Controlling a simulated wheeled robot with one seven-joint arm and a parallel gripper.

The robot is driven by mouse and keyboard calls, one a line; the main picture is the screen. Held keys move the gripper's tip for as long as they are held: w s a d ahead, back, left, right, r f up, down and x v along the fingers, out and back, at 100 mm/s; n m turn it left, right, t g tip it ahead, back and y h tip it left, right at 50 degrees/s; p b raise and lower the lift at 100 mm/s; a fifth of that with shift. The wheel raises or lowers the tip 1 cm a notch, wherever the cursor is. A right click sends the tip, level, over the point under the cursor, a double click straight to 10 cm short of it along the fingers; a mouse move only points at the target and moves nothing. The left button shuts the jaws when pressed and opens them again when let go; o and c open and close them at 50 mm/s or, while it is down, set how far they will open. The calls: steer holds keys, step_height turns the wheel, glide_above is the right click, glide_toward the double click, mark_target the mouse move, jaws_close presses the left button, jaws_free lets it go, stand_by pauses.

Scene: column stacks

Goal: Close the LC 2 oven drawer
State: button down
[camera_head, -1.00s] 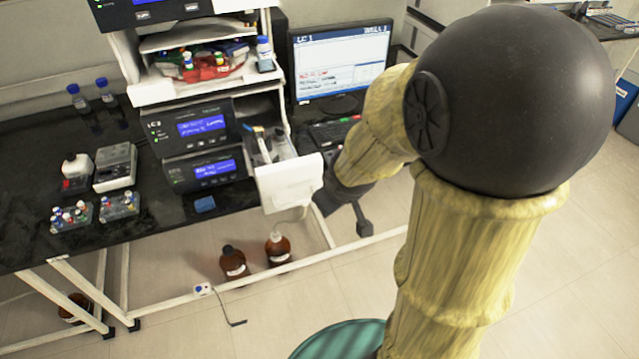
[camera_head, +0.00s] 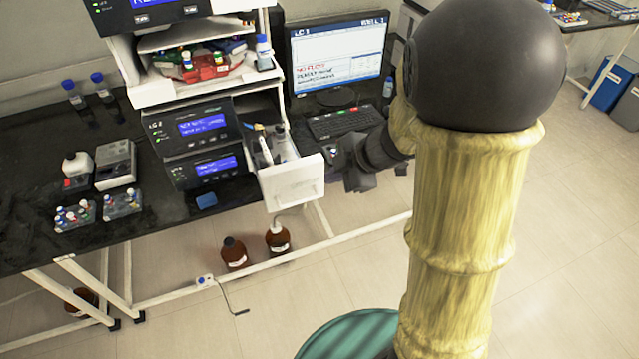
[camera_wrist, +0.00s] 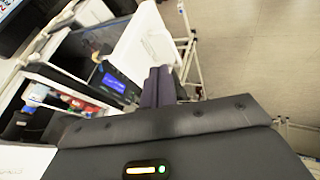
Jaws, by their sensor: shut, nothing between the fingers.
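The LC 2 oven drawer (camera_head: 293,184) is pulled out, its white front standing out to the right of the LC 2 instrument stack (camera_head: 196,130). Small items lie inside it, partly hidden. In the wrist view the white drawer front (camera_wrist: 142,42) is tilted near the top, just above and left of my fingers. My gripper (camera_head: 361,180) is to the right of the drawer front in the head view, with a visible gap between them. Its two dark fingers (camera_wrist: 159,82) are together and empty in the wrist view.
A monitor (camera_head: 340,60) and keyboard (camera_head: 343,122) stand behind my gripper. Brown bottles (camera_head: 278,238) stand on the floor below the drawer. Vial racks (camera_head: 122,203) are on the bench at left. The floor in front of the bench is largely clear.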

steer(key=shift+f, duration=0.1)
steer(key=b, duration=0.2)
glide_toward(300, 195)
steer(key=x, duration=0.3)
steer(key=shift+w+a+f, duration=0.1)
steer(key=shift+w+f, duration=0.15)
steer(key=shift+f, duration=0.05)
steer(key=shift+a+f, duration=0.3)
steer(key=shift+a, duration=0.05)
steer(key=shift+d, duration=0.15)
